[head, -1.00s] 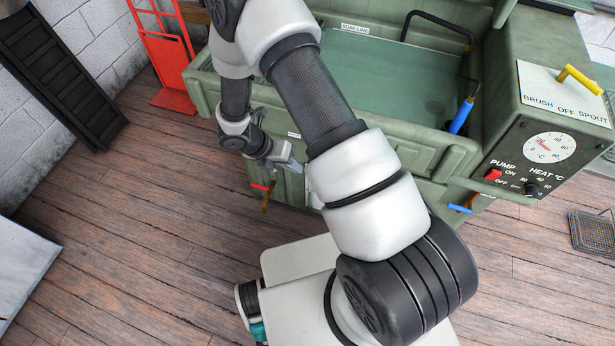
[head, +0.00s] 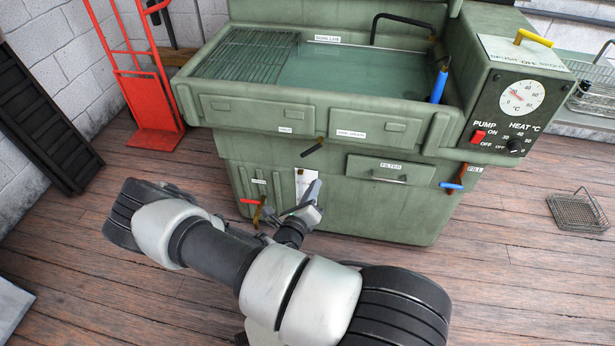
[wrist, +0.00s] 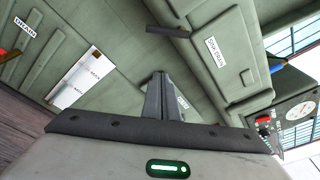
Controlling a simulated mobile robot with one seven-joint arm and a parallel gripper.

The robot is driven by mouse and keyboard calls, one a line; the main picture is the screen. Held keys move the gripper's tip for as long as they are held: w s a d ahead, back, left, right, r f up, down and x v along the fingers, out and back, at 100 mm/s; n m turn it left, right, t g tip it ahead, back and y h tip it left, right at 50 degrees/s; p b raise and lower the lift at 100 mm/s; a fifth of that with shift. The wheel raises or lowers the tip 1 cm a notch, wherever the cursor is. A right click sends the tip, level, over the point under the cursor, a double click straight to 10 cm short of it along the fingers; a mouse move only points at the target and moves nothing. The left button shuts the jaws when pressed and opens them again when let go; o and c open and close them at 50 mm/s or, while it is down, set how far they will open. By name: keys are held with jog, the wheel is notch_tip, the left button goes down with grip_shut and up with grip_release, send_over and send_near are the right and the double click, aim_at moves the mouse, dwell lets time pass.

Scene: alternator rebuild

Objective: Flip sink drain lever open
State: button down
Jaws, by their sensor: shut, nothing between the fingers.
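The sink drain lever (head: 313,148), with a black handle and a brass end, sticks out from the green washer's front just left of the SINK DRAIN label (head: 350,133). Its handle slants down to the left. In the wrist view the lever (wrist: 168,31) shows at the top, beyond my fingertips, with the label (wrist: 215,52) to its right. My gripper (head: 312,193) is below the lever, in front of the lower cabinet, apart from it. The wrist view shows its fingers (wrist: 158,82) together, with nothing between them.
The green washer (head: 395,220) has a red-handled drain lever (head: 251,202) close left of my gripper and a blue-handled fill lever (head: 451,186) at right. A filter drawer (head: 390,168) lies right of it. A wire basket (head: 580,212) sits on the floor at right.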

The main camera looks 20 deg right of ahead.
jog(key=shift+w+a+n+t+y, duration=0.1)
jog(key=shift+a+n+t+y, duration=0.2)
jog(key=shift+a+n, duration=0.1)
jog(key=b+x, duration=0.3)
jog(key=x, duration=0.7)
jog(key=a+r, duration=0.1)
jog(key=w+a+r+b, duration=0.1)
jog(key=r, duration=0.1)
jog(key=shift+a, duration=0.35)
jog(key=shift+p, duration=0.35)
